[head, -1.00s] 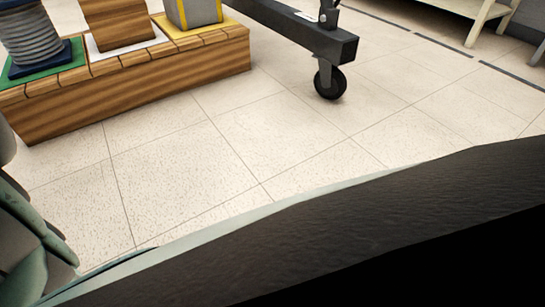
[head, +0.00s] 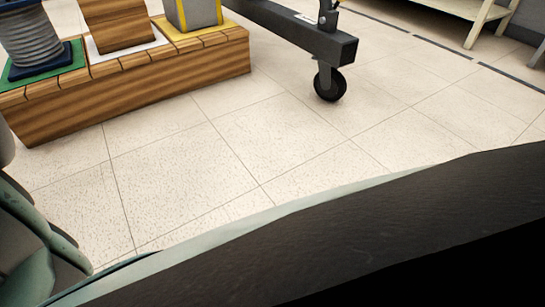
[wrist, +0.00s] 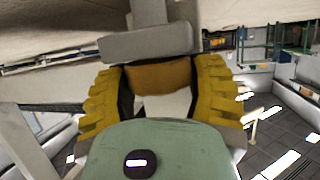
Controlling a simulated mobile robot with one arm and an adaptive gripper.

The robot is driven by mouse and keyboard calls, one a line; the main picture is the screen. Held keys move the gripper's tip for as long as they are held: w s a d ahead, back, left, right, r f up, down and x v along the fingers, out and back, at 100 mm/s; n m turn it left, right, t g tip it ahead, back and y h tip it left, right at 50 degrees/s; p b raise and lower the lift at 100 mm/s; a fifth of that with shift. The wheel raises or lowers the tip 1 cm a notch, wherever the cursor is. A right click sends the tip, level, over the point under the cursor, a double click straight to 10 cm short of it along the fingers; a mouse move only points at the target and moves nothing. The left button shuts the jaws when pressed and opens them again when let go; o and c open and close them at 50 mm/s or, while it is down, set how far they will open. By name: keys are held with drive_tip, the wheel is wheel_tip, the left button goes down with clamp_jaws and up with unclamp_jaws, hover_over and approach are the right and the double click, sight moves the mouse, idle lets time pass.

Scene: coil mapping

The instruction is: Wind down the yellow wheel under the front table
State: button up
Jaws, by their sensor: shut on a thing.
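In the wrist view the yellow wheel (wrist: 160,76) shows as a shaded orange-yellow face straight ahead, below a grey bracket. My gripper (wrist: 160,92) is around it, shut on it. Bright yellow ridged parts flank it on the left and right, with dark inner edges; I cannot tell finger from wheel rim there. My pale green gripper body hides the lower part of the grasp. The front table's pale underside (wrist: 60,25) appears to lie along the top left. The head view shows neither the wheel nor my gripper.
In the head view a wooden block stand (head: 130,105) with a coil (head: 32,35) stands at upper left. A dark beam with a black caster (head: 330,85) is beyond. The tiled floor between is clear. A large dark slab (head: 380,220) with a pale edge blocks the lower right.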

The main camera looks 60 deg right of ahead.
drive_tip(key=o, duration=1.2)
drive_tip(key=v, duration=1.2)
drive_tip(key=shift+r, duration=0.15)
